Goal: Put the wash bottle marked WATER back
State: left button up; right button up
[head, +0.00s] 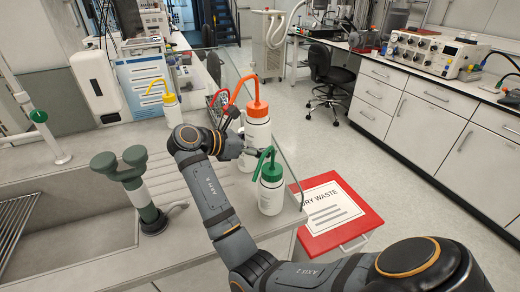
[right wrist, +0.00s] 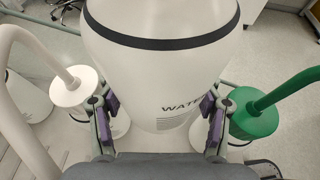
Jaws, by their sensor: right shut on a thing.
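The wash bottle marked WATER (right wrist: 160,75) is white with a dark band and fills the middle of the right wrist view. My right gripper (right wrist: 158,115) is shut on it, with a finger on each side. In the head view this gripper (head: 238,145) reaches a white bottle with an orange cap and spout (head: 257,130), which appears to be the held one. It stands higher than the neighbouring green-capped bottle (head: 270,195), also seen at right in the wrist view (right wrist: 255,115). Its base is partly hidden. My left gripper is not in view.
A white-capped bottle (right wrist: 72,88) is close on the left in the wrist view. A yellow-capped bottle (head: 171,108) stands farther back on the counter. A green tap fitting (head: 135,185) rises beside the sink. A red DRY WASTE container (head: 365,210) is beyond the counter's right edge.

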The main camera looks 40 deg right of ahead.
notch_tip(320, 180, down, 8)
jog(key=shift+f+b, duration=0.2)
jog(key=shift+b, duration=0.25)
notch_tip(320, 180, down, 4)
jog(key=shift+r+p, duration=0.1)
jog(key=shift+p, duration=0.65)
jog(key=shift+f, duration=0.4)
jog(key=o, duration=0.8)
jog(key=shift+f, duration=0.1)
